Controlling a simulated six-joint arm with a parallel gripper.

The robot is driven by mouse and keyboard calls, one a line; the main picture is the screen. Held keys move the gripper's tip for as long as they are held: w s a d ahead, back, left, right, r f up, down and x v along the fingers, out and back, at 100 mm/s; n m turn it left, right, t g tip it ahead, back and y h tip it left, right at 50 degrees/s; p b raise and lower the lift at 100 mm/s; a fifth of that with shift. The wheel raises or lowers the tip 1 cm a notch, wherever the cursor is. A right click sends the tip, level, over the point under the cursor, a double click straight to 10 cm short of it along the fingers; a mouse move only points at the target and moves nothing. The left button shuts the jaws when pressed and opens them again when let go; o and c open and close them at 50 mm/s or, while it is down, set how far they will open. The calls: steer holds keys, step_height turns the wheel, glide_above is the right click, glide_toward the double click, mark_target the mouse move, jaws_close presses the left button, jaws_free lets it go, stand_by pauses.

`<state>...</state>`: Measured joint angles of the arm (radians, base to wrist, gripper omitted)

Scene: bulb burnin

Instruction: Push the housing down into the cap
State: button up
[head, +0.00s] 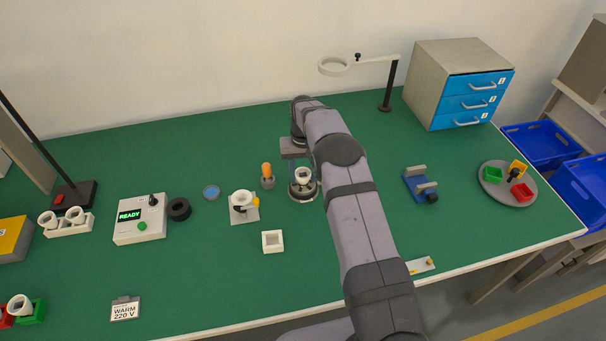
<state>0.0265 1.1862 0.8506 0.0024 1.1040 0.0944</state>
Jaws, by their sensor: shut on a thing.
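My gripper (293,152) points down near the middle of the bench, with its fingers largely hidden. It is shut on the white, round-mouthed housing (303,174) just below it. The housing sits at or just over a dark round metal piece (302,194), which seems to hold the cap. I cannot make out the cap itself or how deep the housing sits in it.
Left of the gripper stand an orange-topped piece (267,172), a white funnel-like part (241,197) on a grey plate and a white square tray (273,241). A READY box (140,219) is further left. A blue clamp (420,187) stands right of my arm.

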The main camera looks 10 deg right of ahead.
steer(key=shift+f, duration=0.1)
steer(key=o, duration=1.1)
step_height(320, 180, up, 7)
steer(key=b, duration=0.2)
steer(key=shift+f+b, duration=0.15)
steer(key=shift+b, duration=0.2)
steer(key=shift+r, duration=0.3)
